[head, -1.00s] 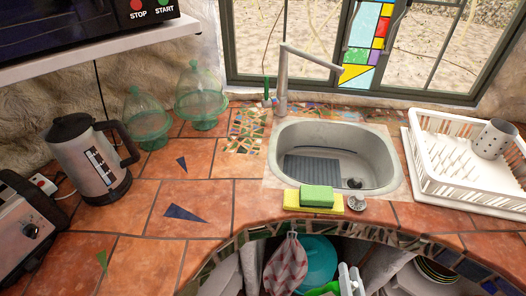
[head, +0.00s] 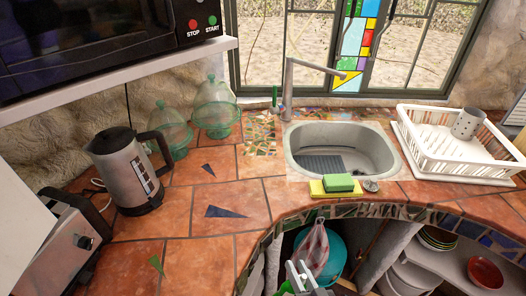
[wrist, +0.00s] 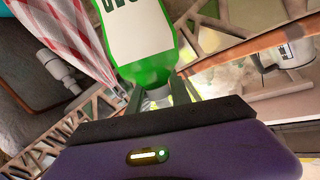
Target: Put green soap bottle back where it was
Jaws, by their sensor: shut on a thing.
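The green soap bottle (wrist: 150,68) has a white label with dark green lettering. In the head view my gripper (head: 300,272) is at the bottom edge, below the counter's front edge, before the open space under the sink. Only a bit of green (head: 286,287) shows beside it there; most of the bottle is out of that view.
A checked cloth (head: 315,250) and a turquoise basin (head: 334,262) are under the counter, near my gripper. The counter (head: 190,228) has clear room at front left. The sink (head: 372,150), sponges (head: 340,182), dish rack (head: 455,160) and kettle (head: 125,175) stand around it.

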